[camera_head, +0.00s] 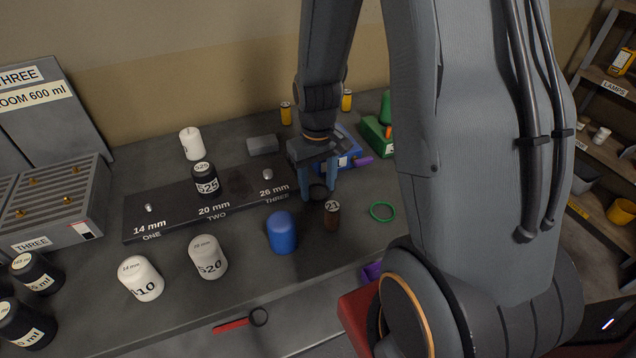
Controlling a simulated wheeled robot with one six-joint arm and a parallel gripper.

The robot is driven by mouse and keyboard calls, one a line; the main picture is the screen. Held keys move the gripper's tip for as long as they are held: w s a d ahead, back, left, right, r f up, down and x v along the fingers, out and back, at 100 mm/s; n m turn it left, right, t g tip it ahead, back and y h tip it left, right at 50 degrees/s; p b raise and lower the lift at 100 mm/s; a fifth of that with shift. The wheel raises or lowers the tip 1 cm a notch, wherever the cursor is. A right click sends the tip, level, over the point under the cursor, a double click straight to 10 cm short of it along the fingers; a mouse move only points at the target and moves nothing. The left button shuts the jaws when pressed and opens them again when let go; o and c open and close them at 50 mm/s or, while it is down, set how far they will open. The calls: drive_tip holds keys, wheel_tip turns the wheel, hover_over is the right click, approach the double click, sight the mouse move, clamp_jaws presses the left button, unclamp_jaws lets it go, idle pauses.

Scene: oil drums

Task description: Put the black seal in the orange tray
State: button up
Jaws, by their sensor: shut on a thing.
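My gripper (318,192) points down over the bench, right of the labelled black board. Its blue fingers are shut on a small dark ring, the black seal (318,192), of which only part shows between the fingertips. I cannot tell whether the seal touches the bench. I see no clear orange tray; it may be hidden behind my arm or out of view.
A brown numbered bottle (332,216) and a blue capped container (282,232) stand close in front of my gripper. A green ring (383,211) lies to the right. Behind are a blue box (347,146) and a green box (376,138). My arm hides the bench's right part.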

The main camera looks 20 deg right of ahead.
drive_tip(key=shift+f, duration=0.25)
drive_tip(key=o, duration=1.1)
drive_tip(key=shift+s+d, duration=0.1)
drive_tip(key=shift+f, duration=0.1)
